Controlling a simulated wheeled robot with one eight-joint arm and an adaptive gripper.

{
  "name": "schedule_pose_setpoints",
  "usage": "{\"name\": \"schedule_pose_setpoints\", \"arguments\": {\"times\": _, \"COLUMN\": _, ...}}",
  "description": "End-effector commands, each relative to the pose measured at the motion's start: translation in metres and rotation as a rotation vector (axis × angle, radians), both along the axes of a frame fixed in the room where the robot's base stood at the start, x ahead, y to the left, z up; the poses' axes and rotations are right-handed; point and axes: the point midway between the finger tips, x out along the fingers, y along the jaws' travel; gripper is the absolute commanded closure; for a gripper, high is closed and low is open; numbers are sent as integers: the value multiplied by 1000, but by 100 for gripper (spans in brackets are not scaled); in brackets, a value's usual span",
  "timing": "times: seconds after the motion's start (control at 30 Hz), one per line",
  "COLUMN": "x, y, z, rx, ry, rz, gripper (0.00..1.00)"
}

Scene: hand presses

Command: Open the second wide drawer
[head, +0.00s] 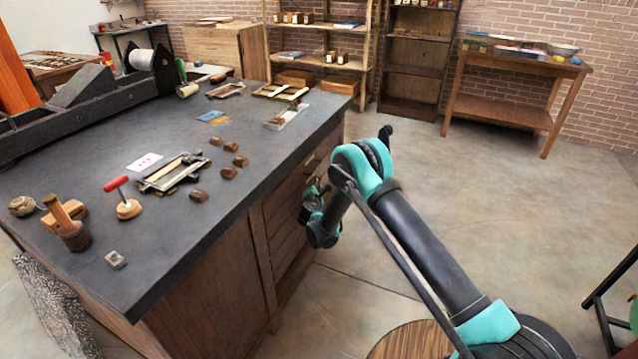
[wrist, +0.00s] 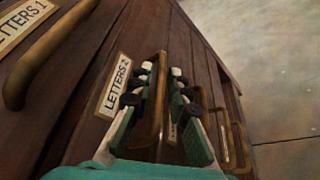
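The wide drawer labelled "LETTERS 2" (wrist: 114,88) is in the middle of the wrist view, with a long brass handle (wrist: 157,105). Its front looks flush with the drawers beside it. My gripper (wrist: 162,72) is open, with one teal finger on each side of this handle. A gap shows between the handle and the right finger; whether the left finger touches it I cannot tell. In the head view my gripper (head: 312,198) is at the side of the dark-topped cabinet (head: 210,285), mostly hidden by my arm, and the drawer front there is largely hidden.
The "LETTERS 1" drawer label (wrist: 24,22) and its handle (wrist: 48,52) are at the upper left of the wrist view. More handles (wrist: 221,138) lie to the right. Small wooden blocks (head: 229,172) and tools lie on the cabinet top. The concrete floor (head: 480,200) beside the cabinet is clear.

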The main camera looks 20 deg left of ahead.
Motion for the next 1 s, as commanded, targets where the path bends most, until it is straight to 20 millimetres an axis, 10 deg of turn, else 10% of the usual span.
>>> {"name": "schedule_pose_setpoints", "arguments": {"times": 0.37, "x": 0, "y": 0, "z": 0, "rx": 0, "ry": 0, "rz": 0, "gripper": 100}}
{"name": "schedule_pose_setpoints", "arguments": {"times": 1.0, "x": 0, "y": 0, "z": 0, "rx": 0, "ry": 1, "rz": -1, "gripper": 100}}
